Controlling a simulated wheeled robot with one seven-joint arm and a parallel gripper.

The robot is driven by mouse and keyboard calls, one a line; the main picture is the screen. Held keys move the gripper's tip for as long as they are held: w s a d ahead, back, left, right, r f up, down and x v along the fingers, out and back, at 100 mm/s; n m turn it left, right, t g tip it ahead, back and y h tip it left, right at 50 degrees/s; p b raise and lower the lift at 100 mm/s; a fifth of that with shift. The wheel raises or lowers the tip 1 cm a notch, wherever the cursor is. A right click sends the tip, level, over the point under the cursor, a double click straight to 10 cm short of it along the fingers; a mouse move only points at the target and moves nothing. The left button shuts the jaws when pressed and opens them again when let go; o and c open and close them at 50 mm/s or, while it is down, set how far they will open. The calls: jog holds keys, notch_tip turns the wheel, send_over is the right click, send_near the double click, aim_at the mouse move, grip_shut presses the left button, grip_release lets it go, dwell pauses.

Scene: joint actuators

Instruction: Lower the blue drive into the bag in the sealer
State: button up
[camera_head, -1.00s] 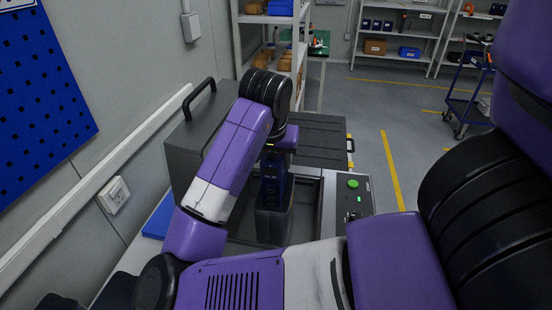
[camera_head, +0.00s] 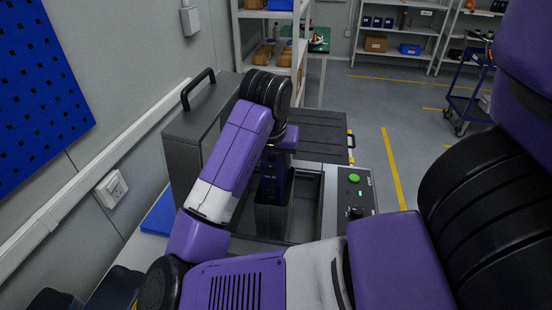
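The blue drive (camera_head: 269,186) is a dark blue upright block below my wrist in the head view. My gripper (camera_head: 274,160) is at its top and appears shut on it; the fingertips are mostly hidden by my forearm and wrist. The drive's lower end is inside the mouth of the dark grey bag (camera_head: 272,220), which stands upright in the open chamber of the sealer (camera_head: 330,207). How deep the drive sits is hidden. The sealer's panel on the right has a green button (camera_head: 354,179) and a small green light.
The sealer's raised dark lid (camera_head: 185,150) with a black handle stands left of my arm. A ribbed dark surface (camera_head: 321,137) lies behind the chamber. A blue item (camera_head: 158,214) lies left of the sealer by the wall. Shelves (camera_head: 400,45) and a blue cart (camera_head: 468,100) are farther back.

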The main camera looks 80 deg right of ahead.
notch_tip(320, 180, down, 14)
jog(key=b, duration=1)
jog(key=shift+f+b, duration=0.2)
jog(key=shift+b, duration=0.15)
dwell(4.0)
jog(key=o, duration=1.4)
jog(key=c, duration=0.4)
jog(key=shift+r+p, duration=4.05)
jog(key=shift+r, duration=0.25)
